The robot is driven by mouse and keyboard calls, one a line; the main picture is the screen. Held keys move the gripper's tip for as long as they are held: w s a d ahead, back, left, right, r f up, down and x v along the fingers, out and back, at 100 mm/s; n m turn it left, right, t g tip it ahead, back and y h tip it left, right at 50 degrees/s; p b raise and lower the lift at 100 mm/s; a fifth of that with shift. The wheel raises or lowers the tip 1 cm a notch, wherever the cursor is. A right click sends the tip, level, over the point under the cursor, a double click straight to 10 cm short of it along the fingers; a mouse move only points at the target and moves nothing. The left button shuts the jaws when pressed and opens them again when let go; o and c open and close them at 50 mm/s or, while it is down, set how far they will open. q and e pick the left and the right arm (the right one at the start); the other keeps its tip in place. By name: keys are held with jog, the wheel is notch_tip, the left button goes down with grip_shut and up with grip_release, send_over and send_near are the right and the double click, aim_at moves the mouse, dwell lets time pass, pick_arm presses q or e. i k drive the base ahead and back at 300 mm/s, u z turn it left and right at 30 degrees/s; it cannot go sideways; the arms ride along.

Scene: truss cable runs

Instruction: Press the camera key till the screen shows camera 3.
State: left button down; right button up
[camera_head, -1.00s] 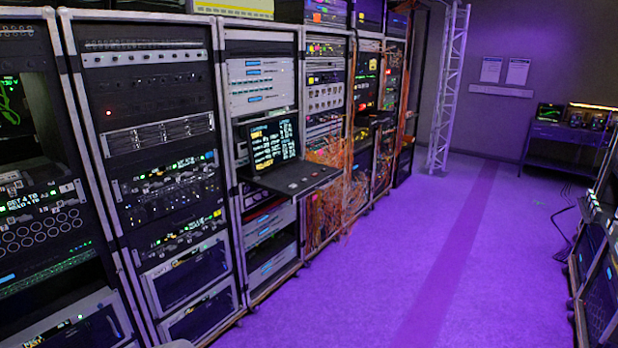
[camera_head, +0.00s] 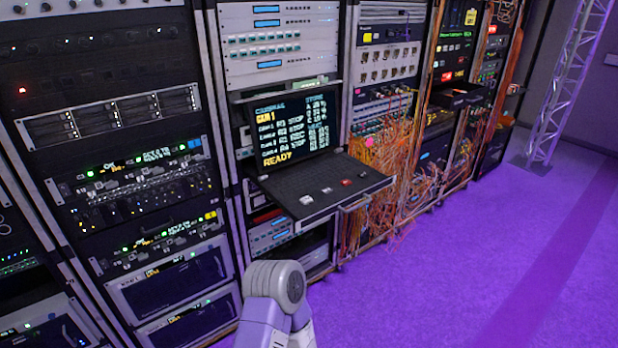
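The screen (camera_head: 291,126) stands upright at the back of a pulled-out black shelf in a rack. It shows yellow and white text, with a highlighted line that seems to read CAM 1, rows for several cameras, and READY at the bottom. The keys sit on the shelf (camera_head: 325,205) in front of it: a pale key (camera_head: 306,199) at the left, small grey keys further right and a red key (camera_head: 346,182). Their labels are too small to read. One of my arms rises at the bottom edge, below the shelf. Neither gripper shows.
Racks of equipment line the left and back. Orange cables (camera_head: 388,155) hang in a tangle just right of the shelf. A handle (camera_head: 354,203) juts from the shelf's front. A white truss (camera_head: 568,80) stands at the far right. The purple floor (camera_head: 460,275) in front is clear.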

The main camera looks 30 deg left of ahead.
aim_at(306, 200)
jog(key=u, duration=0.35)
jog(key=i, duration=0.85)
jog(key=u, duration=0.3)
